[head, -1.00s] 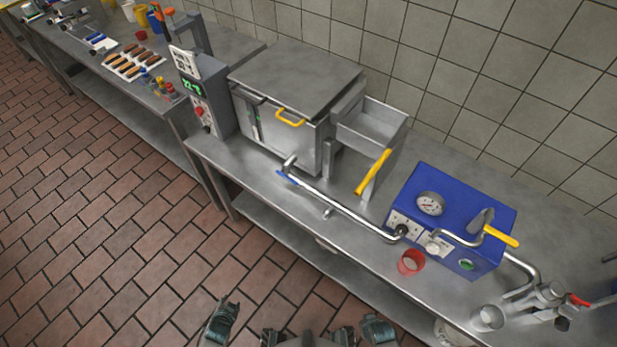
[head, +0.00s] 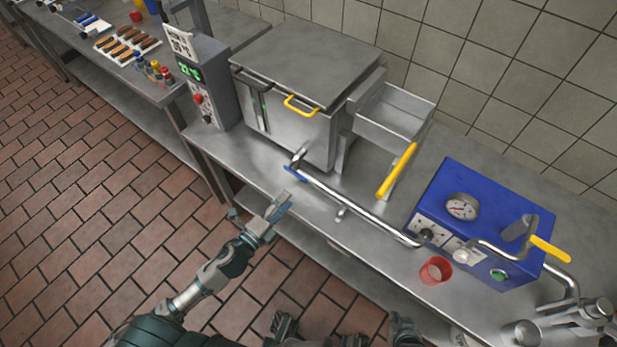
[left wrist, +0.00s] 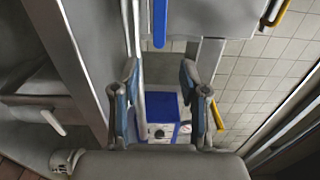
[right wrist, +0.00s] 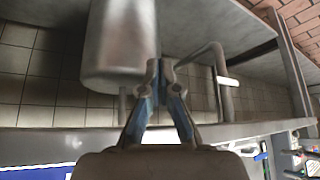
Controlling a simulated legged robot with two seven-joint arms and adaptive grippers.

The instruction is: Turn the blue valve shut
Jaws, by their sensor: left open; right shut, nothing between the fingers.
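The blue valve handle (head: 294,173) sits at the left end of a long metal pipe (head: 360,211) above the steel table. In the left wrist view the blue handle (left wrist: 160,22) is at the top centre, above and beyond the fingertips. My left gripper (head: 281,205) is open and empty, at the table's front edge, just below and left of the handle and apart from it. It also shows in the left wrist view (left wrist: 160,85). My right gripper (right wrist: 158,66) is shut and empty in the right wrist view, below the tabletop level, near a metal cylinder (right wrist: 122,45).
A steel box (head: 285,122) with a yellow handle stands behind the pipe. A control post (head: 203,80) stands left.

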